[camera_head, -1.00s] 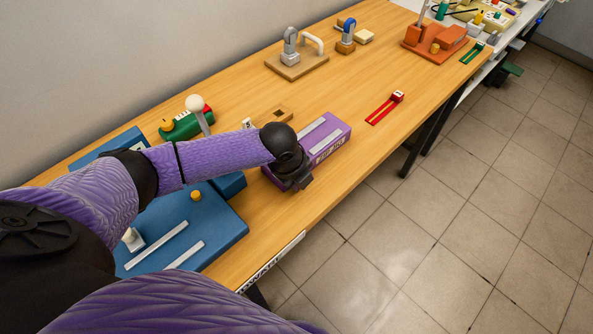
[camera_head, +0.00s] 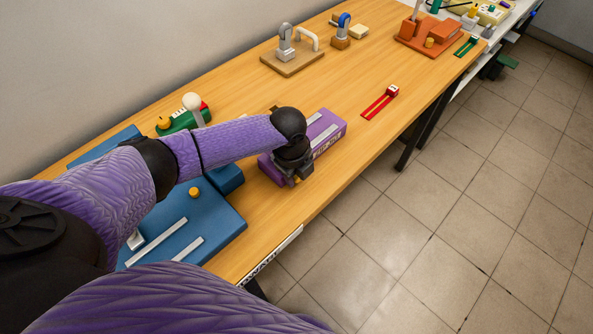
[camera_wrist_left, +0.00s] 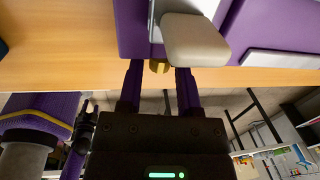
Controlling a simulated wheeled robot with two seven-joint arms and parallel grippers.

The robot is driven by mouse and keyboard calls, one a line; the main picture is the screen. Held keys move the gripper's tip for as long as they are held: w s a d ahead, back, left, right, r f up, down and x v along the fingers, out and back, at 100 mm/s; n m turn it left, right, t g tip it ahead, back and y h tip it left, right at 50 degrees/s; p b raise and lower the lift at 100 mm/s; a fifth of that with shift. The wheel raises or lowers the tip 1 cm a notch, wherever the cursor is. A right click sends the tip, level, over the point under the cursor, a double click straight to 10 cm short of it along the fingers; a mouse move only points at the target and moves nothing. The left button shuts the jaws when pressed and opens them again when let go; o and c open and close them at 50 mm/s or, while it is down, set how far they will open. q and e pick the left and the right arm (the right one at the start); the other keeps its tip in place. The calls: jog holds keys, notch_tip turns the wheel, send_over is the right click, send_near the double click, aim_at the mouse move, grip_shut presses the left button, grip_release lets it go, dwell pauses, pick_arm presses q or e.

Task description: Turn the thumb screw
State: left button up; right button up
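The thumb screw, a small gold knob (camera_wrist_left: 160,66), sticks out from the near side of the purple box in the left wrist view. A small gold spot, likely the same knob, shows by my gripper in the head view (camera_head: 297,180). The purple box (camera_head: 328,135) lies at the table's front edge, partly hidden by my arm. My left gripper (camera_head: 291,177) is at the box's near left end. In the wrist view its two fingers (camera_wrist_left: 159,76) are apart, with the knob between or just beyond their tips; contact is not clear. My right gripper is out of view.
A beige rounded block (camera_wrist_left: 195,40) on the box hangs close to the fingers. A blue fixture (camera_head: 215,232) with a gold knob lies left.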

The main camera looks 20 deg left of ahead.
pick_arm(q)
notch_tip(320, 180, up, 10)
jog(key=s+p, duration=0.1)
jog(key=p, duration=0.2)
jog(key=shift+a, duration=0.2)
jog(key=shift+o, duration=0.3)
jog(key=shift+f, duration=0.1)
